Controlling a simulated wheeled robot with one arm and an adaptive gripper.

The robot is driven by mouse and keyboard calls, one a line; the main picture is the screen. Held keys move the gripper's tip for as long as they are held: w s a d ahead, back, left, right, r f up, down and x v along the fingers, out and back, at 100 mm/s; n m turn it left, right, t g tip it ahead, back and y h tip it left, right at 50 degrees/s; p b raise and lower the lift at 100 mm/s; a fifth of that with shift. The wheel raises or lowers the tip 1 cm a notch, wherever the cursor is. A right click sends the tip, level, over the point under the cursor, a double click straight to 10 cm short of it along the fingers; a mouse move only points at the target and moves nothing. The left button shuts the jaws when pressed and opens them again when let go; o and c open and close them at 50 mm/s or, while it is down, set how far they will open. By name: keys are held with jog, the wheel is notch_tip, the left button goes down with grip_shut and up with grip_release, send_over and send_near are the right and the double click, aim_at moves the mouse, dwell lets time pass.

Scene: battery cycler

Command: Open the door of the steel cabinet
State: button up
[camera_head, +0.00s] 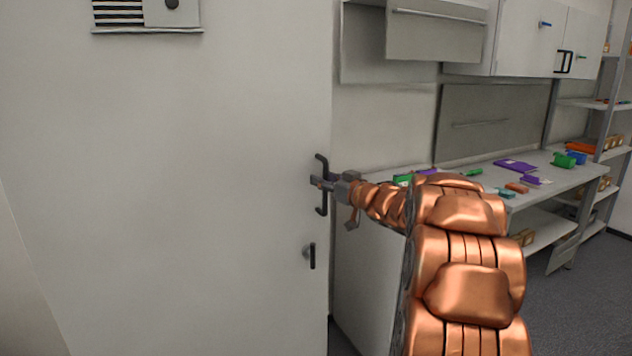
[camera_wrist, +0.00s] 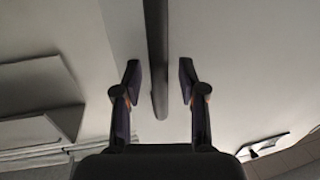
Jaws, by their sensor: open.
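The steel cabinet's pale door (camera_head: 170,170) fills the left of the head view. Its dark vertical bar handle (camera_head: 321,164) sits near the door's right edge. In the wrist view, my gripper (camera_wrist: 159,85) is open, with one finger on each side of the dark handle (camera_wrist: 158,60) and a gap between each finger and the bar. The door looks shut in the head view. A small dark latch or lock (camera_head: 311,256) sits below the handle.
A workbench (camera_head: 560,185) with several small coloured parts stands to the right. White wall cabinets (camera_head: 530,40) hang above it, and shelves (camera_head: 600,103) stand at the far right. Dark floor (camera_head: 585,300) is open at the lower right.

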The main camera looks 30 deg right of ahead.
jog(key=shift+c, duration=0.2)
grip_shut()
dwell(0.4)
